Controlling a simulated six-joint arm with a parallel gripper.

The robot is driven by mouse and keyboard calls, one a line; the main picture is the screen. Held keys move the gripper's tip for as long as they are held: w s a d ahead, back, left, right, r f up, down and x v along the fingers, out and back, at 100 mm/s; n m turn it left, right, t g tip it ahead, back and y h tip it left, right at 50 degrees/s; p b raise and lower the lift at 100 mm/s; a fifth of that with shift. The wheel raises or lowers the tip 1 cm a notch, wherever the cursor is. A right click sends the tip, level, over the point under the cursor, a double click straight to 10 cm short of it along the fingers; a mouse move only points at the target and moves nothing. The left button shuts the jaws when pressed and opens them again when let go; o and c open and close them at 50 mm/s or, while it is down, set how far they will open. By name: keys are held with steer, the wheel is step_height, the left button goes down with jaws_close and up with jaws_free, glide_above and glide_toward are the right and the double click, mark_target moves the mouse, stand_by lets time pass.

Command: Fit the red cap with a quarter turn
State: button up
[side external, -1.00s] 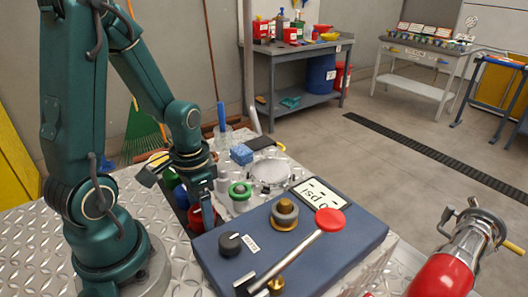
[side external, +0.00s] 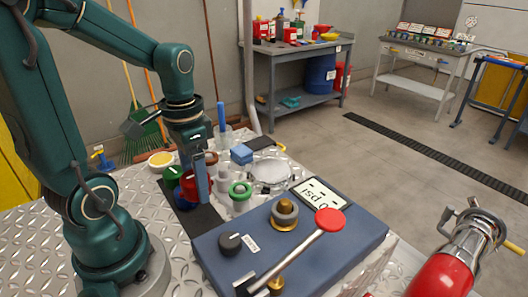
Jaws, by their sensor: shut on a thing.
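My gripper (side external: 200,176) is at the left of the blue pump unit, above a dark tray strip. It is shut on the red cap (side external: 190,188), which is partly hidden by a finger. The cap appears raised a little above the tray. On the pump unit (side external: 340,247) stands a brass fitting with a grey collar (side external: 285,210), open to view and apart from my gripper.
A lever with a red round end (side external: 330,219) crosses the unit's top, near a black knob (side external: 230,243) and a gauge plate (side external: 320,194). A green ring (side external: 240,192), blue block (side external: 241,154) and clear vessels stand behind. A green cap (side external: 173,175) is beside the red one.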

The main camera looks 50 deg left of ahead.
steer(key=shift+s+r, duration=0.1)
stand_by(0.5)
steer(key=shift+r, duration=0.15)
steer(key=w+r, duration=0.3)
steer(key=w, duration=0.1)
steer(key=m, duration=0.6)
glide_toward(285, 201)
steer(key=shift+w+a+f, duration=0.1)
steer(key=shift+a, duration=0.1)
steer(key=shift+d+f, duration=0.25)
steer(key=shift+f, duration=2.25)
steer(key=shift+f, duration=1.6)
